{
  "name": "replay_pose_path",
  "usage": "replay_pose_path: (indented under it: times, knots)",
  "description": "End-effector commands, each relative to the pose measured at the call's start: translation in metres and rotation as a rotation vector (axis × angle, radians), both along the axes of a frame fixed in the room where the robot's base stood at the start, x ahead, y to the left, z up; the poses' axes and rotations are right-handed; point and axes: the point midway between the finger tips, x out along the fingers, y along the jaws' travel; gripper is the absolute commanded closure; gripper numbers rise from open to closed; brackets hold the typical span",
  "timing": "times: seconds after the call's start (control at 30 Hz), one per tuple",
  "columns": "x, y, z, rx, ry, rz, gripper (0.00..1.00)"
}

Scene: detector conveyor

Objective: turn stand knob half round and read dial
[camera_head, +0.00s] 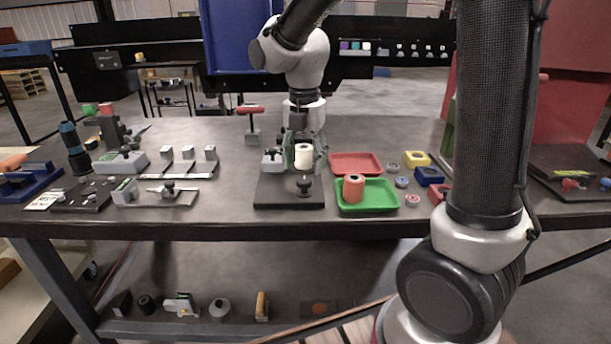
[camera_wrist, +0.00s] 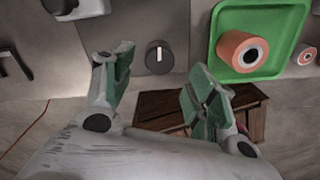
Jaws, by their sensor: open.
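The stand knob (camera_head: 304,185) is a black round knob on a dark base plate (camera_head: 290,201) at the table's front. In the wrist view the knob (camera_wrist: 159,57) shows a pale mark pointing roughly up and down. My gripper (camera_head: 304,166) hangs above and behind the knob in the head view. In the wrist view my gripper (camera_wrist: 157,80) is open, with its green-padded fingers on either side of the knob's line of sight and nothing between them. A white cylinder (camera_head: 303,155) shows between the fingers in the head view. I cannot make out a readable dial.
A green tray (camera_head: 383,209) with an orange roller (camera_head: 353,188) stands just right of the plate. A red tray (camera_head: 356,170) lies behind it. A grey block (camera_head: 272,160) stands close to my gripper's left. Fixtures crowd the left side of the table.

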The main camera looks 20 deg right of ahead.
Motion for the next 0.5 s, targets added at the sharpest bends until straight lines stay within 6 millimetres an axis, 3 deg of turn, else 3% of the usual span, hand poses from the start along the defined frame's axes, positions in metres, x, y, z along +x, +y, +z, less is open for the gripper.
replay_pose_path:
  times: [0.2,0.5]
  knots:
    - [0.0,0.0,-0.035,-0.002,0.003,-0.002,0.43]
    - [0.0,0.0,-0.046,0.0,0.0,-0.003,0.43]
